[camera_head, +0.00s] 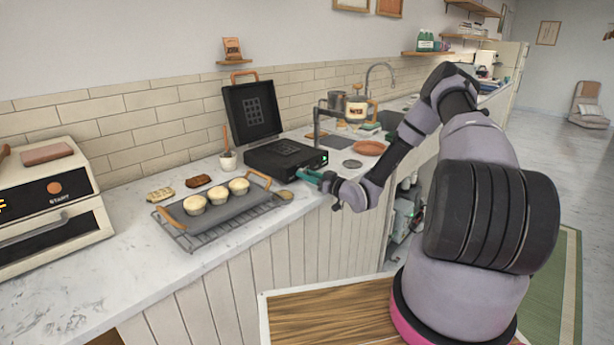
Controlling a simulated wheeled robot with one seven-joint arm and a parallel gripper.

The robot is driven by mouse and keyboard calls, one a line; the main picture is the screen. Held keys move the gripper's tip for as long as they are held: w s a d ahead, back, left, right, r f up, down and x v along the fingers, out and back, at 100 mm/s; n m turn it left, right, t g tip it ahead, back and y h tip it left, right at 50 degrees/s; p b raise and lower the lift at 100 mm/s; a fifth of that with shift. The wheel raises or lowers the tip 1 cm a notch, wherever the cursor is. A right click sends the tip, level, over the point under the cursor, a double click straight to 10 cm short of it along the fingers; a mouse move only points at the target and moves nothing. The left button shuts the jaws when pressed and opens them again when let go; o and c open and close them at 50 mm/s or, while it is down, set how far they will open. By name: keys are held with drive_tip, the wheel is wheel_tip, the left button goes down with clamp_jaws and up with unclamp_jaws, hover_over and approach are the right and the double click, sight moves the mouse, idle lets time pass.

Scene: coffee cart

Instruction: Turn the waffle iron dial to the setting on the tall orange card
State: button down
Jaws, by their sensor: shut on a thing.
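The black waffle iron (262,158) stands on the counter, its lid (252,112) raised and showing a grid plate. A small green light shows on its front. My gripper (304,174) is at the iron's front face, with its teal fingers shut on the dial. The fingers hide the dial, so its setting cannot be read. An orange-brown card (232,47) stands upright on a small wall shelf above the iron; its marking is too small to read.
A grey tray (225,217) with pale muffins sits on a wire rack left of the iron. A white cup (228,162) with a utensil stands close to the iron. A terracotta plate (369,148) and a tap (381,68) are to its right. An oven (50,215) stands far left.

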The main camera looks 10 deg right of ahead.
drive_tip(key=c, duration=0.5)
unclamp_jaws()
drive_tip(key=shift+c, duration=0.2)
drive_tip(key=shift+d, duration=0.1)
drive_tip(key=v, duration=1)
drive_tip(key=shift+s+d, duration=0.2)
drive_tip(key=shift+s, duration=0.1)
